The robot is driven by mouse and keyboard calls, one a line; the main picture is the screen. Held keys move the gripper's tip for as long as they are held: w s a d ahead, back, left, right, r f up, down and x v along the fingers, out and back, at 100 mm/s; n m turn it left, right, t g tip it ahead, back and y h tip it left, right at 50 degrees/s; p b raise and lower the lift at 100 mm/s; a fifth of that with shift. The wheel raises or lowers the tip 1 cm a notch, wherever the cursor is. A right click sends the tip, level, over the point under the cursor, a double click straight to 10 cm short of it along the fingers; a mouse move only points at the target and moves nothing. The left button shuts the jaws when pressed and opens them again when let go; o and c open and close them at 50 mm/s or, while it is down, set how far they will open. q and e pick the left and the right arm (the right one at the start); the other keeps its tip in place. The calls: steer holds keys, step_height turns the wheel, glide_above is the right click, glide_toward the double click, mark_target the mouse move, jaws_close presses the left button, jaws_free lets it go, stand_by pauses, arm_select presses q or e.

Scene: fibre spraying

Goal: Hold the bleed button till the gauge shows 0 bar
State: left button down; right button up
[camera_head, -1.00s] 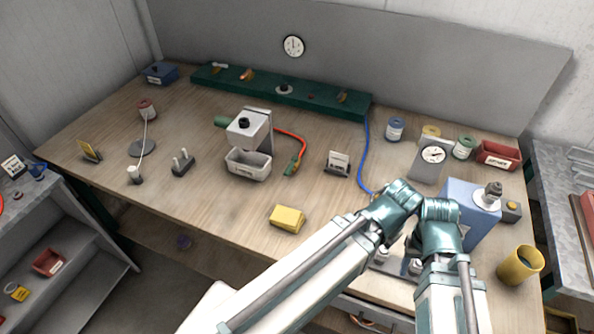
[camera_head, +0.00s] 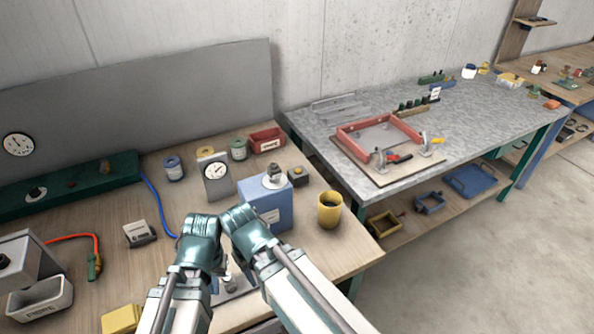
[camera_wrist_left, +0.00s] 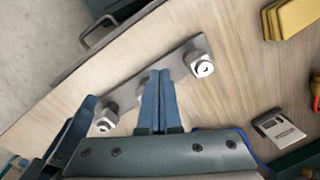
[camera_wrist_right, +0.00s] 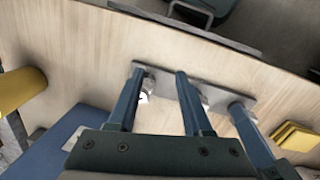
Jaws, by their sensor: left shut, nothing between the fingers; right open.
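The pressure gauge (camera_head: 215,171) is a white dial on an upright grey plate; its reading is too small to make out. A grey metal bar (camera_wrist_left: 130,96) with round knobs lies on the bench near its front edge. My left gripper (camera_wrist_left: 159,72) is shut and empty, its fingertips over the bar between two knobs (camera_wrist_left: 202,66). My right gripper (camera_wrist_right: 159,73) is open over the bar, with one knob (camera_wrist_right: 147,87) showing between its fingers. I cannot tell which part is the bleed button. In the head view my wrists hide most of the bar.
A blue box (camera_head: 280,217) with a grey fitting on top stands right beside my arms, with a yellow cup (camera_head: 329,210) to its right. A red bin (camera_head: 266,140) and spools stand behind. A yellow block (camera_head: 121,319) lies left. A second bench (camera_head: 450,125) stands right.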

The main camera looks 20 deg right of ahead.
steer(key=shift+c, duration=0.3)
jaws_close()
stand_by(1.5)
